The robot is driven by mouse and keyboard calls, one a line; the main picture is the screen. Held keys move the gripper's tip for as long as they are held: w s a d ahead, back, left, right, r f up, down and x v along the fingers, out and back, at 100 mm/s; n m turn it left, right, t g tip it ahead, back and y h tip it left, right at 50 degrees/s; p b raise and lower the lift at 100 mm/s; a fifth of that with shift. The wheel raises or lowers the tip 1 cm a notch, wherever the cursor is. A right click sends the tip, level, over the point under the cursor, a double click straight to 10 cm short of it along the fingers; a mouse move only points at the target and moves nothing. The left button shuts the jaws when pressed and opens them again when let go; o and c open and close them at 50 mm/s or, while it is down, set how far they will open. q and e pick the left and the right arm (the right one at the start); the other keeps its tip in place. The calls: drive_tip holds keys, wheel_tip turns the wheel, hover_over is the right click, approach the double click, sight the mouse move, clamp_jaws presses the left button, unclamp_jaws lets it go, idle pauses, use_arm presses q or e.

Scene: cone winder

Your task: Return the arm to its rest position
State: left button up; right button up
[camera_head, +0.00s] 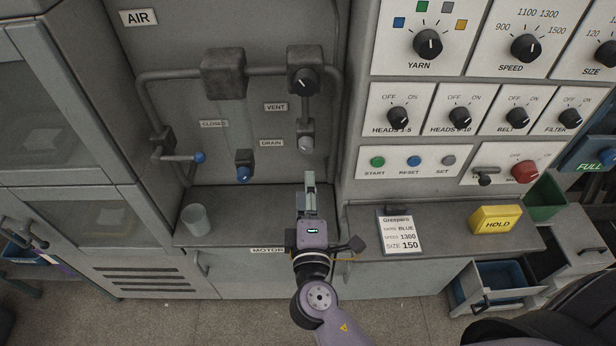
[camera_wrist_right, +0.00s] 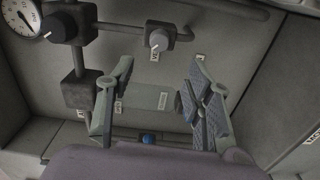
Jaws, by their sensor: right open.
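My right arm comes up from the bottom of the head view, and its gripper (camera_head: 310,185) is in front of the air panel, above the counter's front part. Seen edge-on there, its fingers overlap. In the right wrist view the gripper (camera_wrist_right: 155,95) has its two fingers well apart, with nothing between them. Behind the fingers are pipes, a grey knob (camera_wrist_right: 158,40) and a blue-tipped valve (camera_wrist_right: 148,138). My left gripper does not show.
The counter carries a grey cup (camera_head: 196,220), an order card (camera_head: 400,232) and a yellow HOLD block (camera_head: 496,219). An open drawer (camera_head: 512,272) juts out at lower right.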

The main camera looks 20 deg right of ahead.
drive_tip(key=shift+s+f, duration=0.1)
idle(0.5)
drive_tip(key=s+f+m+g+y+b, duration=0.1)
drive_tip(key=s+f+g+y+b, duration=0.25)
drive_tip(key=f, duration=1.75)
drive_tip(key=s+f+m+g+y+b, duration=0.15)
drive_tip(key=s+f+g, duration=0.4)
drive_tip(key=f, duration=1.45)
drive_tip(key=s+d+f+m+g+b, duration=0.2)
drive_tip(key=s+d+f+m, duration=0.1)
drive_tip(key=s+f, duration=0.5)
drive_tip(key=s+d+f+m+g+b, duration=0.2)
drive_tip(key=s+d+f+m+g, duration=0.1)
drive_tip(key=s+f, duration=0.6)
drive_tip(key=s+d+f+m+g+b, duration=0.2)
drive_tip(key=s+f, duration=0.6)
drive_tip(key=s, duration=0.4)
drive_tip(key=shift+s+d+f+m+b, duration=0.15)
drive_tip(key=shift+d+f+m+b, duration=0.3)
drive_tip(key=shift+d, duration=0.5)
